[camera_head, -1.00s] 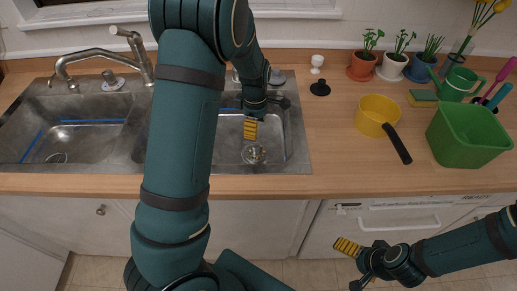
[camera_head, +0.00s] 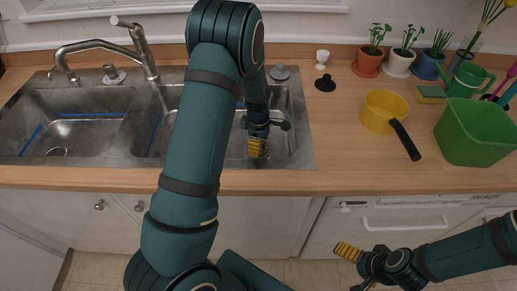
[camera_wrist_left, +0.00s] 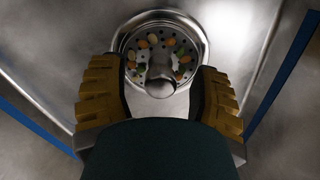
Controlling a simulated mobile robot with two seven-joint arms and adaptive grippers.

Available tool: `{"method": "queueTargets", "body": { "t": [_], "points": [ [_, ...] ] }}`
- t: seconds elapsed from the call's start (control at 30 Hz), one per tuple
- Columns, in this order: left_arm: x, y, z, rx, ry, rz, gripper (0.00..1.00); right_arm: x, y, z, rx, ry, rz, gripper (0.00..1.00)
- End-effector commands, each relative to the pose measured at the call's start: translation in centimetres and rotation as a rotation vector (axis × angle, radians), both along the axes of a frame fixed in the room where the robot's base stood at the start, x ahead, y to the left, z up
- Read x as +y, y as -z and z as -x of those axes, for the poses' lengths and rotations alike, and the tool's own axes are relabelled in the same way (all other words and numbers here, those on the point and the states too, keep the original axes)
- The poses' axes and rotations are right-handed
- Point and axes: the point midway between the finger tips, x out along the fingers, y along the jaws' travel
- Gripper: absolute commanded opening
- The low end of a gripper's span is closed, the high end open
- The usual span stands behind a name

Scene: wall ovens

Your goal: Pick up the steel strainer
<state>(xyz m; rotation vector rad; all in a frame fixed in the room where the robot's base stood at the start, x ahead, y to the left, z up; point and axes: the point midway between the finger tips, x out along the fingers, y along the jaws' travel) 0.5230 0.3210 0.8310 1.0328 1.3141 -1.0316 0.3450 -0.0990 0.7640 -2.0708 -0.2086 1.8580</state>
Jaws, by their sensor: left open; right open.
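The steel strainer (camera_wrist_left: 160,22) is a round perforated basket with a central knob (camera_wrist_left: 160,88), and it holds several orange and green food scraps. It sits in the sink floor in the left wrist view. My left gripper (camera_wrist_left: 158,97) is open, with its two yellow-padded fingers on either side of the near part of the strainer and the knob between them. Contact cannot be told. In the head view my left gripper (camera_head: 257,148) reaches down into the right basin and hides the strainer. My right gripper (camera_head: 352,256) is open and empty, low in front of the cabinets.
The steel sink's basin walls (camera_head: 298,110) surround my left gripper. The faucet (camera_head: 142,50) is at the back left.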

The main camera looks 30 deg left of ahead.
Motion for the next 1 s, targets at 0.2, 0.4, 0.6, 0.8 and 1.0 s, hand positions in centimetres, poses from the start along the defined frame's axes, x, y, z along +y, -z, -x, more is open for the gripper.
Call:
{"method": "queueTargets", "body": {
  "t": [0.2,0.4,0.6,0.8,1.0],
  "points": [
    [0.0,-0.1,0.0,-0.001,0.0,0.0,0.51,0.0,-0.1,0.0,0.0,0.0,0.0,1.0],
    [0.0,-0.1,0.0,-0.001,0.0,0.0,0.0,0.0,-0.1,0.0,0.0,0.0,0.0,1.0],
    [0.0,-0.1,0.0,-0.002,0.0,0.0,0.0,0.0,-0.1,0.0,0.0,0.0,0.0,1.0],
    [-0.1,-1.5,-0.1,-0.004,0.001,0.0,0.0,0.0,-0.4,-0.1,-0.002,0.002,0.0,1.0],
    [-0.1,-5.3,-0.1,-0.004,0.001,0.001,0.0,-0.1,-1.3,-0.3,-0.007,0.006,0.002,1.0]
  ]
}}
